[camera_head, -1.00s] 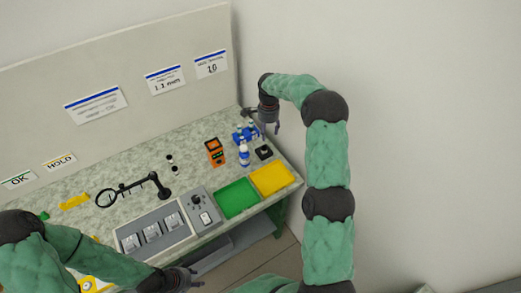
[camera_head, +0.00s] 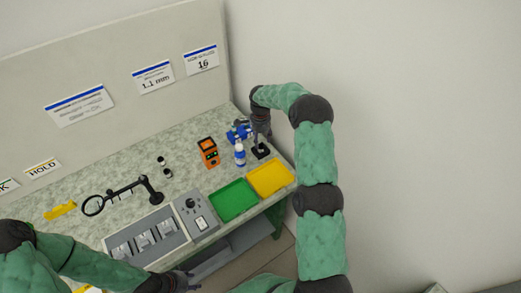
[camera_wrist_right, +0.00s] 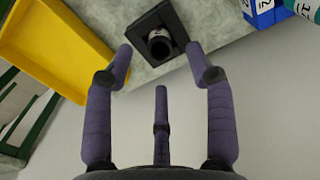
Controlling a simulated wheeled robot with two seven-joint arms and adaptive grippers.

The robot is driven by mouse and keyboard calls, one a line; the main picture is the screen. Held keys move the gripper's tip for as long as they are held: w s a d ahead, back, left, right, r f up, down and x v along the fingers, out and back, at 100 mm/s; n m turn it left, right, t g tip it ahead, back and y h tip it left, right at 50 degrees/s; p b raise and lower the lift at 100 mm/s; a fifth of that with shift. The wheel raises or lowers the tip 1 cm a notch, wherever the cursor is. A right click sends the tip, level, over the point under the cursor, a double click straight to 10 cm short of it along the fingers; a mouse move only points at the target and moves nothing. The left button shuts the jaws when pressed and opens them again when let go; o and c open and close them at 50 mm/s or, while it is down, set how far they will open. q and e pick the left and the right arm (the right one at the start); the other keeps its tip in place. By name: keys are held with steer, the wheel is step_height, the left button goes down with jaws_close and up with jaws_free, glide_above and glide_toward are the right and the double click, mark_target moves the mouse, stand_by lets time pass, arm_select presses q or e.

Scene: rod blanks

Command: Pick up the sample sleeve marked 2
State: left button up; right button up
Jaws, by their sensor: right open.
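A short dark cylinder with a hollow end and a pale band (camera_wrist_right: 159,43) stands in a black square holder (camera_wrist_right: 178,27); it may be a sample sleeve, but I cannot read a 2 on it. In the head view the black holder (camera_head: 260,152) is at the bench's right end. My right gripper (camera_head: 262,138) is just above it; in the wrist view its fingers (camera_wrist_right: 160,62) are open and empty, with the holder beyond the tips. Two small black-and-white cylinders (camera_head: 164,167) stand mid-bench. My left gripper (camera_head: 186,280) is low at the front, its fingers unclear.
Blue blocks with white labels (camera_wrist_right: 262,12) and a blue-and-white bottle (camera_head: 240,154) stand close to the holder. An orange device (camera_head: 209,152), green tray (camera_head: 233,200) and yellow tray (camera_head: 270,178) are nearby. A magnifier stand (camera_head: 152,190) is left. The wall borders the bench's right end.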

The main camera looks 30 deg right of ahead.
mark_target(261, 145)
step_height(261, 145, down, 4)
steer(key=shift+f, duration=0.15)
steer(key=c, duration=0.9)
steer(key=shift+o, duration=0.2)
